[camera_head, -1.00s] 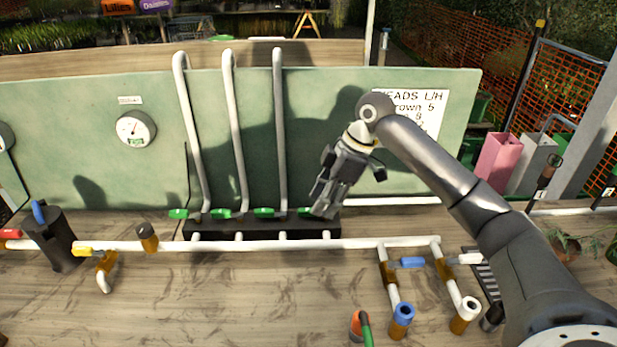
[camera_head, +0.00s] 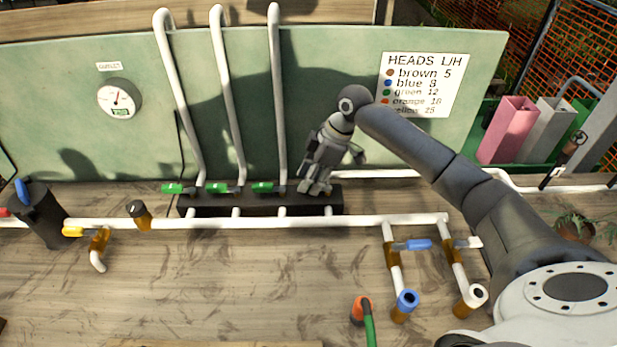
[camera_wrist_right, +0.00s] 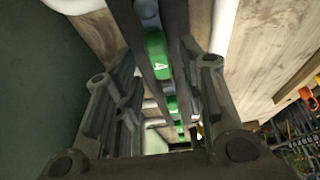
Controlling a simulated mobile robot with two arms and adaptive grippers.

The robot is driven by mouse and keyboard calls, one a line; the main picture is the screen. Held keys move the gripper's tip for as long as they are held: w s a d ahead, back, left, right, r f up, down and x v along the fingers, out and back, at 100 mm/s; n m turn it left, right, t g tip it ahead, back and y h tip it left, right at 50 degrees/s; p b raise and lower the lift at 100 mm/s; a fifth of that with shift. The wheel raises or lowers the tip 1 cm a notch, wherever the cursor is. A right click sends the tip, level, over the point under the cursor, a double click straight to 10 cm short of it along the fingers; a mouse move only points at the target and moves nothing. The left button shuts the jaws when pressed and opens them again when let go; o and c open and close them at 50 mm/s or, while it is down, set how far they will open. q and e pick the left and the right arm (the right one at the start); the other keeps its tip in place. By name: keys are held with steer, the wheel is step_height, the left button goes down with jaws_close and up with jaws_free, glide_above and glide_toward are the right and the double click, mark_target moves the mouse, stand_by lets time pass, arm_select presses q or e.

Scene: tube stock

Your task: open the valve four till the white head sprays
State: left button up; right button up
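Valve four's green handle, marked 4 (camera_wrist_right: 159,62), shows in the right wrist view between the fingers of my right gripper (camera_wrist_right: 157,45). Dark finger pads lie on both sides of it; contact is unclear. In the head view this gripper (camera_head: 314,187) is over the right end of the black manifold (camera_head: 240,205), fingers pointing down and apart, hiding valve four. Three green handles show to its left, one here (camera_head: 263,187). My left gripper is out of view.
A blue-topped head (camera_head: 404,302) and blue handle (camera_head: 412,245) stand left of the white ones. A yellow handle (camera_head: 80,231) and dark cylinder (camera_head: 40,215) are at left. The gauge (camera_head: 120,98) hangs on the green board. A hose end (camera_head: 362,315) lies in front.

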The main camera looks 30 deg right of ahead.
steer(key=shift+a+f, duration=0.3)
steer(key=shift+f, duration=0.35)
jaws_close()
